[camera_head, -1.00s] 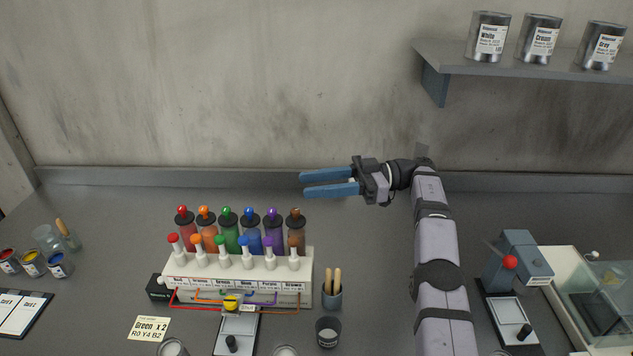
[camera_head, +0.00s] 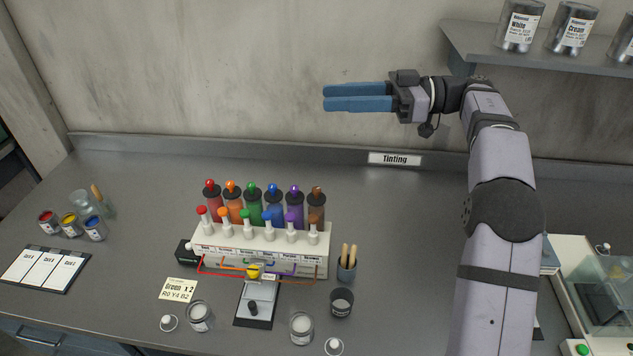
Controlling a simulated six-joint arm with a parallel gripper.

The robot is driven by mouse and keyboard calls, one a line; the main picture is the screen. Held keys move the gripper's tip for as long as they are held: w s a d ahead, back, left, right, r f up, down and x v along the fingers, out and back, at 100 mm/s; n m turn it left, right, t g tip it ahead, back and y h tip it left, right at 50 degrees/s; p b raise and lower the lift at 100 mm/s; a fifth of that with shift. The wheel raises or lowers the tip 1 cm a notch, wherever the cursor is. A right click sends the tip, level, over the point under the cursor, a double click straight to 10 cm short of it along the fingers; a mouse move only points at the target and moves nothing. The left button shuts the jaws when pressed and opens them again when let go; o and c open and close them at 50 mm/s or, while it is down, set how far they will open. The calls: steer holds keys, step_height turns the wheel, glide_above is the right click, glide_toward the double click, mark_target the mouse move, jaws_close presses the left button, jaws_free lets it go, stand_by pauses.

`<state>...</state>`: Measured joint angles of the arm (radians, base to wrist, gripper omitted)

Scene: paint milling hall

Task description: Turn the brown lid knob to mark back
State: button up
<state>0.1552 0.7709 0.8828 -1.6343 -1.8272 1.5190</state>
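The brown lid knob (camera_head: 317,190) sits on the dark lid of the brown canister (camera_head: 316,213), at the right end of the back row on the white dispenser (camera_head: 318,262). Which mark it points to is too small to tell. My gripper (camera_head: 325,98) is up in front of the wall, above and a little right of the knob, well apart from it. Its two blue fingers point left and hold nothing. They look close together from this angle, so I cannot tell whether a gap is left between them.
Other coloured canisters stand left of the brown one, with white-bodied, colour-topped valves (camera_head: 313,235) in front. A cup of wooden sticks (camera_head: 347,268) stands just right of the dispenser. A shelf with cans (camera_head: 520,30) hangs at upper right. The counter behind the dispenser is mostly clear.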

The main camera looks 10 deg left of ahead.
step_height(320, 180, down, 18)
steer(key=s+m+t+h, duration=0.1)
steer(key=m+t+h, duration=0.25)
steer(key=m, duration=0.25)
steer(key=n+t+h, duration=0.1)
steer(key=n+t, duration=0.1)
steer(key=t, duration=0.1)
glide_toward(317, 189)
steer(key=w+a, duration=0.1)
steer(key=a, duration=0.2)
steer(key=shift+w+d+f+g, duration=0.15)
steer(key=shift+d+f+g, duration=0.1)
steer(key=shift+f, duration=0.2)
steer(key=shift+a, duration=0.15)
steer(key=shift+p+x, duration=1.5)
steer(key=shift+x, duration=2.05)
